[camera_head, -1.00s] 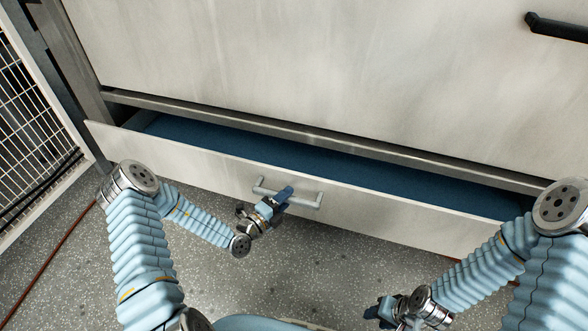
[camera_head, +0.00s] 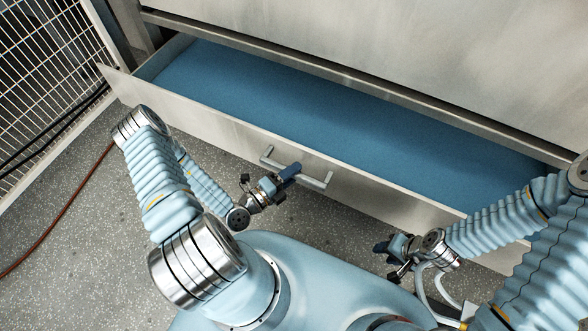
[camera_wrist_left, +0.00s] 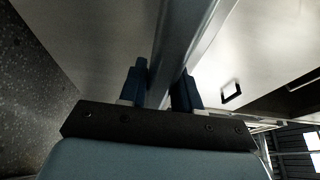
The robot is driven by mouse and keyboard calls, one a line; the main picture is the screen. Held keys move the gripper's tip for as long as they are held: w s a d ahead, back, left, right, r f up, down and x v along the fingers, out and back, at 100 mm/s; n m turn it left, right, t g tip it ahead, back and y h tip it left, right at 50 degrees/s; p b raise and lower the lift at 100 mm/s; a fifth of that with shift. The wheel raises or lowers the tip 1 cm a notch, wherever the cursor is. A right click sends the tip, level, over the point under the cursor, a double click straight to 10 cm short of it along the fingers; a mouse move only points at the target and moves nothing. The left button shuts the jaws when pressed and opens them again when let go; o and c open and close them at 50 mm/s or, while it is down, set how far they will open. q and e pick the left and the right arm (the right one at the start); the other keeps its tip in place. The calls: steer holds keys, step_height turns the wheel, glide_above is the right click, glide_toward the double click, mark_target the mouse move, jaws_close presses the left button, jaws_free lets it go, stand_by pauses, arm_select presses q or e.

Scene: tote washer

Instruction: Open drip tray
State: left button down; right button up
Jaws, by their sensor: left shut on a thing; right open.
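The drip tray (camera_head: 213,119) is a wide drawer with a pale front panel and a blue inside (camera_head: 330,120). It stands pulled out from under the large pale panel of the washer. Its grey bar handle (camera_head: 312,181) is on the front. My left gripper (camera_head: 286,174) is shut on the handle. In the left wrist view the handle bar (camera_wrist_left: 182,50) runs between the two blue fingers (camera_wrist_left: 160,88). My right gripper (camera_head: 384,258) is open and empty, in front of the tray's right part and apart from it.
A white wire mesh fence (camera_head: 50,70) stands at the left. A red-brown hose (camera_head: 62,215) lies on the speckled grey floor (camera_head: 85,250). A metal rail (camera_head: 330,85) runs above the tray opening. My base is close in front of the tray.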

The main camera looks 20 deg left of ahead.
arm_select(q)
steer(key=c, duration=0.9)
jaws_free()
steer(key=shift+s, duration=0.1)
steer(key=v, duration=1.3)
steer(key=shift+s+a+b, duration=0.2)
steer(key=shift+s+b, duration=0.1)
